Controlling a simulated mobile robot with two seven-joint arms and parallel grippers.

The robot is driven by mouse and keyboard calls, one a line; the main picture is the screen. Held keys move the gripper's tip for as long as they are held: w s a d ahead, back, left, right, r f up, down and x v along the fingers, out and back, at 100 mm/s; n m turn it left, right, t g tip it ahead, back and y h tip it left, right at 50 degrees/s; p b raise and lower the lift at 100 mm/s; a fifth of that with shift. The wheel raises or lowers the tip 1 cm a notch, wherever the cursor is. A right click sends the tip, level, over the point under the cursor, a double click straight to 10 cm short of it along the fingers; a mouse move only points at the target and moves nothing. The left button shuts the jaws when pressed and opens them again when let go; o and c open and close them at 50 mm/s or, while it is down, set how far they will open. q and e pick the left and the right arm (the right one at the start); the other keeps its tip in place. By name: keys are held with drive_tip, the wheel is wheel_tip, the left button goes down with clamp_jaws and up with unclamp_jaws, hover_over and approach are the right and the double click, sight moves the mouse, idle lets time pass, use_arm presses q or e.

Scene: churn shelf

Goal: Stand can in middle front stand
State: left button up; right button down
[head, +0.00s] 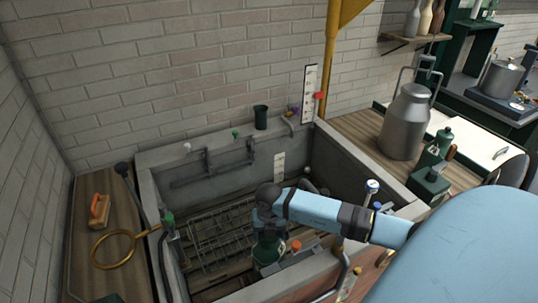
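A dark green can (267,251) with a pale mark is down inside the stone trough, at the near side of its wire rack (215,240). My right arm reaches in from the right, and my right gripper (266,228) points down directly over the can. The wrist hides the fingers and the can's top, so I cannot tell whether they grip it. The can looks about upright; its base and any stand under it are not clear. My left gripper is not in view.
The trough's rim (148,190) surrounds the rack. A dark green cup (260,117) stands on the back rim. A large metal churn (405,122) and green containers (430,186) stand right. A brush (99,210) and brass ring (113,250) lie left.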

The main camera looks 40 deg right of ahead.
sight(269, 252)
wheel_tip(269, 252, down, 5)
drive_tip(key=shift+f, duration=0.1)
idle(0.4)
drive_tip(key=shift+f, duration=0.2)
unclamp_jaws()
drive_tip(key=shift+r, duration=0.1)
